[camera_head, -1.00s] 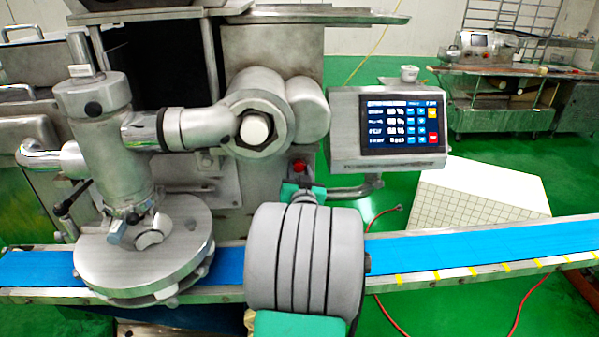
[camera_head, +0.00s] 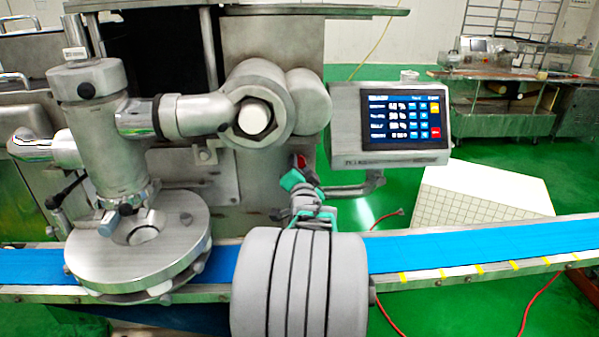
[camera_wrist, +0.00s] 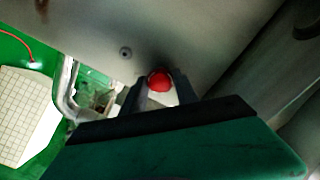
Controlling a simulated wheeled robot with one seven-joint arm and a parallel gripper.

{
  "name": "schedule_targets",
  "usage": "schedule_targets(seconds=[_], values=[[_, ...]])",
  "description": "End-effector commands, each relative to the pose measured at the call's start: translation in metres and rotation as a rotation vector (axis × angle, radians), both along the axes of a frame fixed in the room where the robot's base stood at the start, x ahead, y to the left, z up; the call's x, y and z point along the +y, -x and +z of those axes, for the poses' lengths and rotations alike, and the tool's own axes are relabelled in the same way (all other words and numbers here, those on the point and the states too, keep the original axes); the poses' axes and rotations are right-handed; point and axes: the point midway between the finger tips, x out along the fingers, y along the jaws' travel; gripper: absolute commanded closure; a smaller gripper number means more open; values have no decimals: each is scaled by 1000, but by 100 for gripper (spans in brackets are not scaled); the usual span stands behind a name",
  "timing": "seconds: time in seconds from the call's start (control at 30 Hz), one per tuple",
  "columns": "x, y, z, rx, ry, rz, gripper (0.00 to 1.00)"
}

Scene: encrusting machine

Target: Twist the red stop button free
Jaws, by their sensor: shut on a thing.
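The red stop button (camera_head: 300,161) is on the grey front panel of the machine, left of and below the touch screen. In the wrist view the red button (camera_wrist: 159,81) sits between the two dark fingertips of my gripper (camera_wrist: 160,88), which is shut on it. In the head view my gripper (camera_head: 296,173) reaches up to the button and hides part of it. The green gripper body covers the lower part of the wrist view.
A touch screen (camera_head: 405,119) in a metal housing is right of the button, with a bent pipe (camera_head: 352,188) below it. The blue conveyor belt (camera_head: 480,243) crosses in front. A metal hopper column (camera_head: 108,140) and round plate (camera_head: 140,238) stand at left.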

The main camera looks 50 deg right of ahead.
Motion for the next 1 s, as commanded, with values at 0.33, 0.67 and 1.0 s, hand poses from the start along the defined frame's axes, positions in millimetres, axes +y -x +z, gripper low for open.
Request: schedule_targets(seconds=[0.33, 0.67, 1.0], values=[[0, -1, 3, -83, -66, 1, 100], [0, -1, 4, -90, -69, 1, 100], [0, -1, 3, -87, -70, 1, 44]])
